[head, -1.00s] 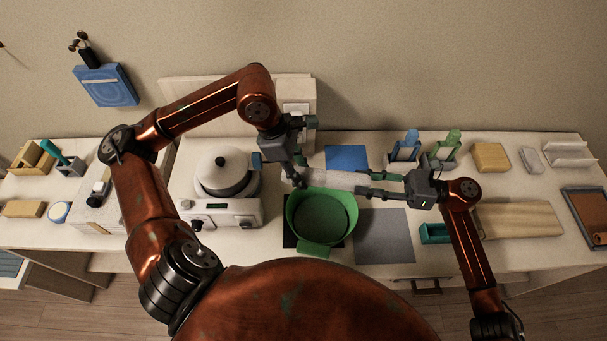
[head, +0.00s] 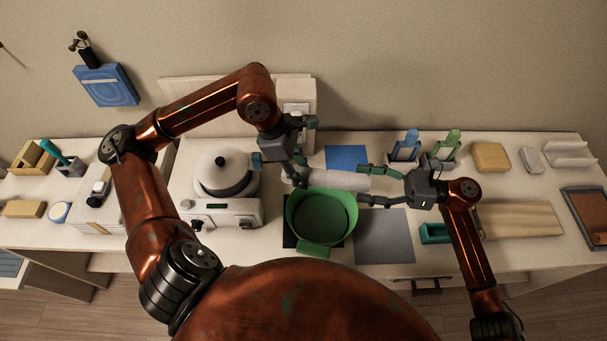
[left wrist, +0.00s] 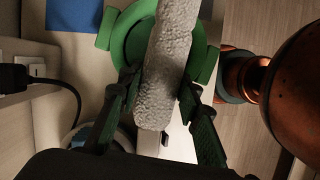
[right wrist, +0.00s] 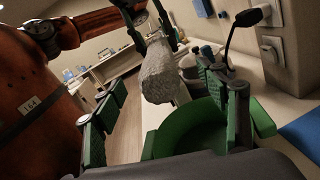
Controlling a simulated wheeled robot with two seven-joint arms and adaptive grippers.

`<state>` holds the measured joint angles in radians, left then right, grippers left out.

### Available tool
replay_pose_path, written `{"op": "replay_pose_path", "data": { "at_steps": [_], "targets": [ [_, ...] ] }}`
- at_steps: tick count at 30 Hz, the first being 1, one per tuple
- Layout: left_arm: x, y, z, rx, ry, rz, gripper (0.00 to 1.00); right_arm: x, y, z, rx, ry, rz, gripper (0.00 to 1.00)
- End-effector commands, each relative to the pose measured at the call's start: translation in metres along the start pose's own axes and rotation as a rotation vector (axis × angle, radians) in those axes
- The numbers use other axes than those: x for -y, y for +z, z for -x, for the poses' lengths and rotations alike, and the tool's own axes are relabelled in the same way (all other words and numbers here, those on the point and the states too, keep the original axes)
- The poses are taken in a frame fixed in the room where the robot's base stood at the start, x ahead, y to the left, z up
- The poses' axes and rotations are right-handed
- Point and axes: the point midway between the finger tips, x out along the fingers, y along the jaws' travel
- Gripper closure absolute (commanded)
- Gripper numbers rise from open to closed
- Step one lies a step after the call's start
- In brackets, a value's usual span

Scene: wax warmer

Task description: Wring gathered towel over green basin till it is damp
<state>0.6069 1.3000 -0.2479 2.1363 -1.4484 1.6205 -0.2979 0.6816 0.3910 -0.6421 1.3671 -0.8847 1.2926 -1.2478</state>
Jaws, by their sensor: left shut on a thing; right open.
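The gathered towel (head: 340,181) is a pale, rough, elongated roll held level above the far rim of the green basin (head: 322,217). My left gripper (head: 299,180) is shut on the towel's left end. In the left wrist view the towel (left wrist: 170,60) runs between the green fingers with the basin (left wrist: 134,45) below. In the right wrist view the towel (right wrist: 158,72) hangs beyond the open fingers, apart from them, and the basin (right wrist: 190,130) is beneath. I cannot tell how wet the towel is.
A white warmer with a lidded pot (head: 226,172) stands left of the basin. A grey mat (head: 384,236) lies to its right, and a blue cloth (head: 346,157) behind. A teal box (head: 434,233) and a wooden board (head: 520,219) are further right.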

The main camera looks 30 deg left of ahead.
Motion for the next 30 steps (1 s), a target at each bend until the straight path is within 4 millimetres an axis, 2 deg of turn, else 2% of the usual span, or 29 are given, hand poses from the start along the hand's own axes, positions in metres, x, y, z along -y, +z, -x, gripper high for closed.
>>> {"op": "replay_pose_path", "data": {
  "at_steps": [11,30],
  "targets": [
    [0.000,0.000,0.000,0.000,0.000,0.000,1.00,0.000,0.000,0.002,0.000,0.000,0.000,0.33],
    [0.000,0.000,0.000,0.000,0.000,0.000,1.00,0.000,0.000,0.037,-0.001,-0.001,0.000,0.33]
  ]
}}
